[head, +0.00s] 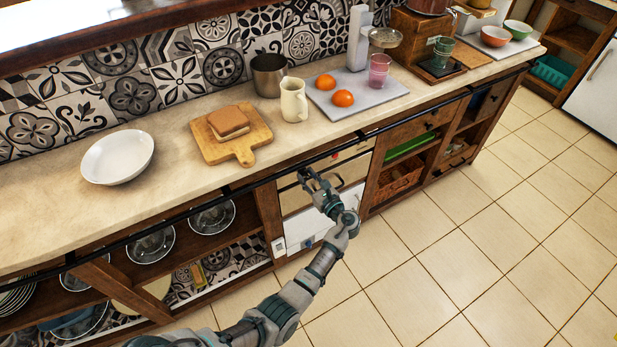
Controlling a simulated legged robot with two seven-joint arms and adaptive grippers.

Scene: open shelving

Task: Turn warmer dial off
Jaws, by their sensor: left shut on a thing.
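The warmer (350,171) is a cream and white unit built in below the counter. Its upper front strip carries small controls, with a red mark (362,147) toward the right end. My left gripper (305,174) reaches up to the left part of this front, its fingers close together at the panel. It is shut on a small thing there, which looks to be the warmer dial. The fingers hide the dial, so its setting cannot be read. My right gripper is out of view.
A dark rail (240,184) runs along the counter edge just above the warmer. The counter holds a white plate (118,157), a cutting board (215,150) with a sandwich, a cream pitcher (294,100) and a grey board (325,101) with oranges. The tiled floor (450,260) is clear.

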